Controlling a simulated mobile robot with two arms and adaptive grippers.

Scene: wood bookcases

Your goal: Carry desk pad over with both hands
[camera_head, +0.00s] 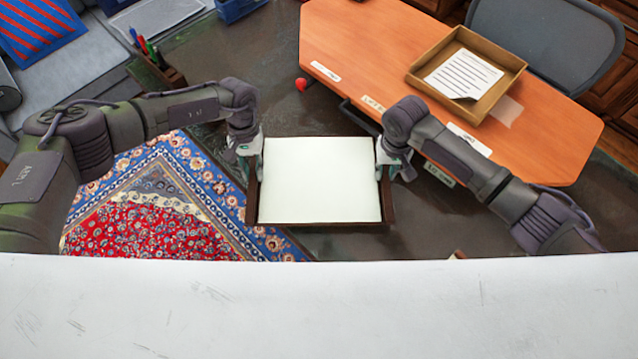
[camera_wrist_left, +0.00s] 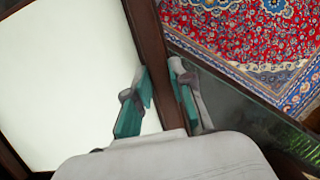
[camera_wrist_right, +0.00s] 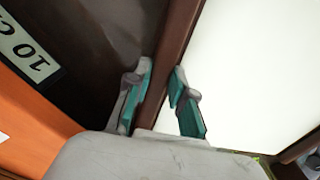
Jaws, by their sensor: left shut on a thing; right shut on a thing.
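The desk pad (camera_head: 320,180) is a pale white rectangle with a dark brown raised frame, held level between my two arms in the head view. My left gripper (camera_head: 250,160) is shut on its left rim; in the left wrist view the fingers (camera_wrist_left: 160,98) straddle the brown edge, with the white surface (camera_wrist_left: 60,80) to the left. My right gripper (camera_head: 390,165) is shut on its right rim; in the right wrist view the fingers (camera_wrist_right: 160,95) straddle the brown edge, with the white surface (camera_wrist_right: 255,75) to the right.
An orange desk (camera_head: 370,55) with a wooden paper tray (camera_head: 418,75) stands at the back right. A grey chair (camera_head: 550,38) is behind it. A patterned rug (camera_head: 150,215) lies on the floor at left. A pen holder (camera_head: 160,78) is at the upper left.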

